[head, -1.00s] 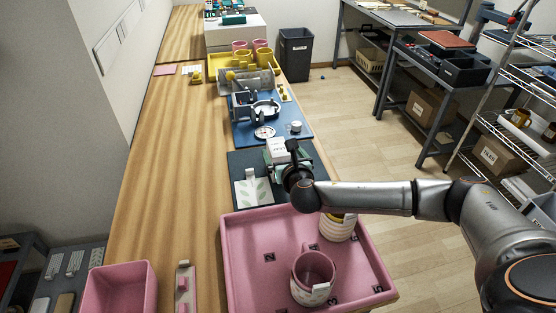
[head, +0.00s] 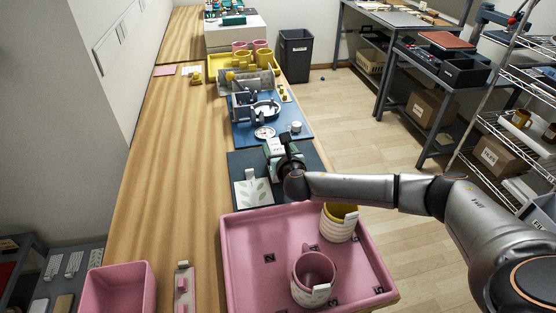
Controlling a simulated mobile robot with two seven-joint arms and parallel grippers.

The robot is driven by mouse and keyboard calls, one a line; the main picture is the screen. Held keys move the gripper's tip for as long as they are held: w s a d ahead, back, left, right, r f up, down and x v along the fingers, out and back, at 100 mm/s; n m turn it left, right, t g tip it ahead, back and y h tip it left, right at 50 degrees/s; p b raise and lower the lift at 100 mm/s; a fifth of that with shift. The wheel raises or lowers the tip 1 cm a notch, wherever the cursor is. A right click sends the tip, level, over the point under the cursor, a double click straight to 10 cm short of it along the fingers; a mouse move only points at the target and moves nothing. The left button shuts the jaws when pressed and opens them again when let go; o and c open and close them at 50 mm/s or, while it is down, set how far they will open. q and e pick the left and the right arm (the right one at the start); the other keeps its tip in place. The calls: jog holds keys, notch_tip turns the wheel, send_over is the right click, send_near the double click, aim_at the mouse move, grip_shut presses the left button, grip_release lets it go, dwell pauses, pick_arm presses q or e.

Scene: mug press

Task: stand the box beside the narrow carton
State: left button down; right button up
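My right gripper (head: 287,159) is over the dark mat (head: 237,160), beyond the pink tray. Its dark wrist hides most of the fingers. A small white and green box-like thing (head: 271,147) shows just behind and left of the gripper, touching or very close to it. I cannot tell whether the fingers are shut on it, or which thing is the narrow carton. A white leaf-print piece (head: 253,194) with a small upright white part lies at the mat's near left. My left gripper is not in view.
The pink tray (head: 238,279) in front holds a pink-and-white mug (head: 313,277) and a yellow-and-white mug (head: 338,224). A blue mat (head: 246,133) with a metal device and dial lies beyond the dark mat.

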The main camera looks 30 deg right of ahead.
grip_shut()
dwell(0.3)
jog(key=shift+r, duration=0.1)
